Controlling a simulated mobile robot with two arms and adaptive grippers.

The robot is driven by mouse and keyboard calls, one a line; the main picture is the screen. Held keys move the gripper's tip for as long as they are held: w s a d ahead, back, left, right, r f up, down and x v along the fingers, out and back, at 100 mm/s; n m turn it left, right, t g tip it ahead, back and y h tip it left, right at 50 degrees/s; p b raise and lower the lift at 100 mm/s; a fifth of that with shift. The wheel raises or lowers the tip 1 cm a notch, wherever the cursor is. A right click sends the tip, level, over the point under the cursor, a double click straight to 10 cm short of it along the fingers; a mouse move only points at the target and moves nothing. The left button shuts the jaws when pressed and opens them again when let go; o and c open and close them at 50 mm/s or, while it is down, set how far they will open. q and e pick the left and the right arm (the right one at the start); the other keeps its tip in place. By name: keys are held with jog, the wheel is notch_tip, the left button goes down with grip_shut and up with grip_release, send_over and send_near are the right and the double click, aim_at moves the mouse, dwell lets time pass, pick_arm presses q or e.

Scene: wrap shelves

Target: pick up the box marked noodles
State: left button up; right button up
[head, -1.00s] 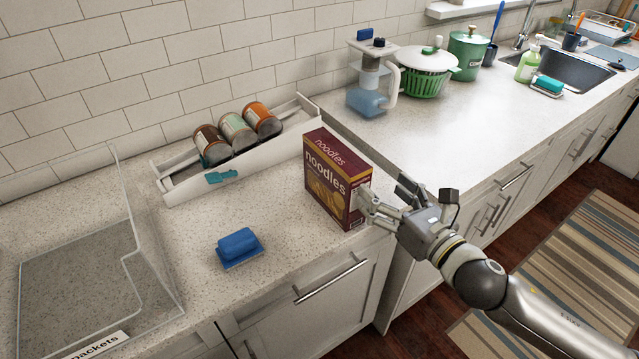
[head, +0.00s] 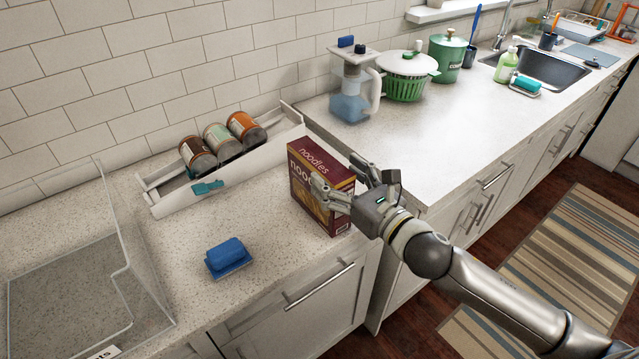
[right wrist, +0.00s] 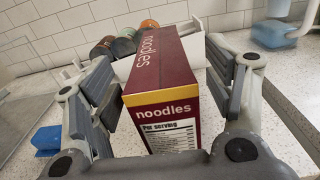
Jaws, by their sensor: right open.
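The maroon noodles box (head: 309,176) stands upright on the counter near its front edge, with a yellow band and "noodles" printed on it. My right gripper (head: 340,182) is open, with one finger in front of the box's front face and the other by its far side. In the right wrist view the box (right wrist: 165,95) stands between the two open fingers of the right gripper (right wrist: 163,100), with a gap showing on the left. Contact on the right side cannot be told. My left gripper is not in view.
A white rack (head: 225,170) with several cans lies behind the box. A blue sponge-like block (head: 227,256) is to the left, and a clear bin (head: 85,270) farther left. A water pitcher (head: 352,90) and a green-and-white salad spinner (head: 407,78) stand at the back right.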

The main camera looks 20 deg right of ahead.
aim_at(326, 163)
jog(key=p+x, duration=0.1)
jog(key=x, duration=0.3)
jog(key=shift+w+f, duration=0.1)
jog(key=shift+f, duration=0.05)
jog(key=c, duration=1.3)
jog(key=shift+c, duration=1.2)
